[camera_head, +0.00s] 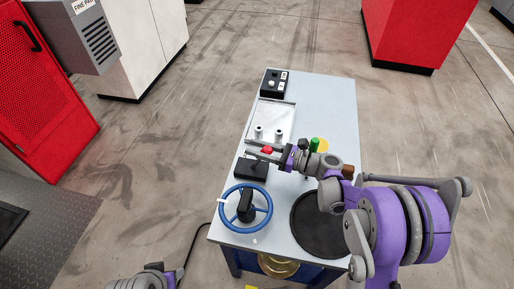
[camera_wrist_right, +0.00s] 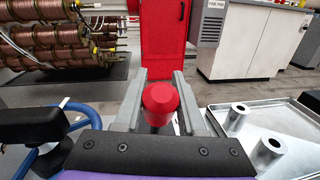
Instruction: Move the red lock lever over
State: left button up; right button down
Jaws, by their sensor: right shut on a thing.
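The red lock lever (camera_head: 266,150) shows as a small red spot between my right gripper's fingers, near a black block on the bench. In the right wrist view its round red knob (camera_wrist_right: 160,102) stands between the two grey fingers. My right gripper (camera_head: 256,149) reaches in from the right and is shut on the lever; its fingers also show in the right wrist view (camera_wrist_right: 160,88). The lever's lower part is hidden by the knob and gripper. Only a part of my left arm shows at the bottom edge, and its gripper is out of view.
A blue handwheel (camera_head: 231,226) and a black disc (camera_head: 318,228) are on the near bench top (camera_head: 334,95). The black block (camera_head: 251,169) sits behind the wheel. A metal tray with two posts (camera_head: 285,108) and a black control box (camera_head: 273,81) lie farther back.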

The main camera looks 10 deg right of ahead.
jog(key=shift+a+r, duration=0.1)
jog(key=a+g+h+p, duration=0.1)
jog(key=a+h, duration=0.1)
jog(key=w+a+g+h+p, duration=0.1)
jog(key=a+h+p, duration=0.1)
jog(key=w+a+n+g+h+p, duration=0.1)
jog(key=a+h, duration=0.1)
jog(key=shift+w+f+p, duration=0.25)
jog(key=shift+f+p, duration=0.15)
jog(key=shift+w+a+f+g+h, duration=0.2)
jog(key=shift+a+f+g+h, duration=0.25)
jog(key=shift+h, duration=0.25)
jog(key=shift+w+a+f+g+h, duration=0.2)
jog(key=shift+a+f+g+h, duration=0.2)
jog(key=shift+h, duration=0.3)
jog(key=c, duration=0.5)
grip_release()
jog(key=shift+a+f, duration=0.1)
